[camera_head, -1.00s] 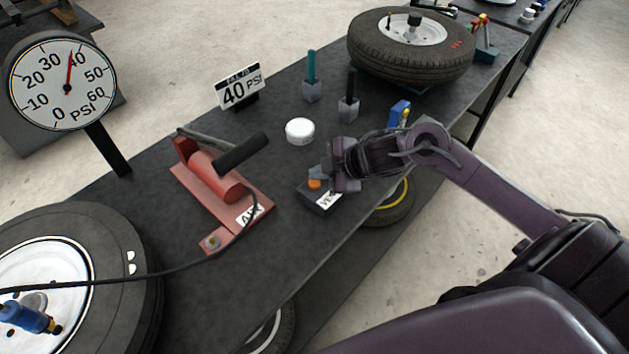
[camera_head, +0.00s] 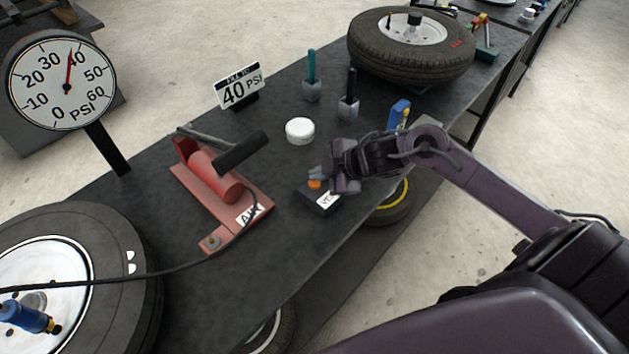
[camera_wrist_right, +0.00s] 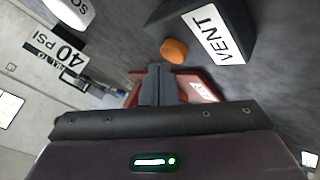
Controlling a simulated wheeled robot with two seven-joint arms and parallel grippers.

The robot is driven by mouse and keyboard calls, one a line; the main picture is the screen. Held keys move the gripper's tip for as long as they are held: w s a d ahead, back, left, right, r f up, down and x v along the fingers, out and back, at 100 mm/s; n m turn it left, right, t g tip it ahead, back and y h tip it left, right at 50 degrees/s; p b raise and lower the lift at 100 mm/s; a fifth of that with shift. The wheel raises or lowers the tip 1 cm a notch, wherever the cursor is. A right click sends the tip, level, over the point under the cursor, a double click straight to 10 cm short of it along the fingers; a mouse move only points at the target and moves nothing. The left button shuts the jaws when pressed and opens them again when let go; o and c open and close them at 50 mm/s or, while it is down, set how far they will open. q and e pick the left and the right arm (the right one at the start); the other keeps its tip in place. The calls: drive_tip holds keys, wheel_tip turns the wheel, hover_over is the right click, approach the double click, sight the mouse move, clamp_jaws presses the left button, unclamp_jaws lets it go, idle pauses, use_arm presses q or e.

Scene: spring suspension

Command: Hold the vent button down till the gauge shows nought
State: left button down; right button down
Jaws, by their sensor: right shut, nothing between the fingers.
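The dial gauge (camera_head: 62,80) stands at the left, its red needle just short of 40 PSI. The dark vent box (camera_head: 319,198) sits near the bench's front edge, with an orange button (camera_head: 314,184) and a white VENT label. In the right wrist view the orange button (camera_wrist_right: 174,51) is uncovered just beyond my fingertips. My right gripper (camera_head: 317,175) is shut and empty, close beside and above the button. In the wrist view its closed fingers (camera_wrist_right: 158,70) show a small gap to the button; I cannot judge the height. My left gripper is not in view.
A red air pump (camera_head: 215,178) with a black handle stands left of the vent box. A white round tub (camera_head: 299,131), a 40 PSI sign (camera_head: 239,88) and two stubby tools stand behind. Tyres lie at the front left (camera_head: 125,250) and back right (camera_head: 410,62).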

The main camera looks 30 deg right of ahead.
sight(319, 184)
drive_tip(key=shift+f+b, duration=0.3)
drive_tip(key=shift+f, duration=0.45)
idle(1.7)
drive_tip(key=shift+r, duration=0.15)
idle(0.7)
drive_tip(key=shift+r+p, duration=0.85)
drive_tip(key=shift+p, duration=0.2)
wheel_tip(319, 184, up, 5)
drive_tip(key=p, duration=0.5)
drive_tip(key=shift+r, duration=0.1)
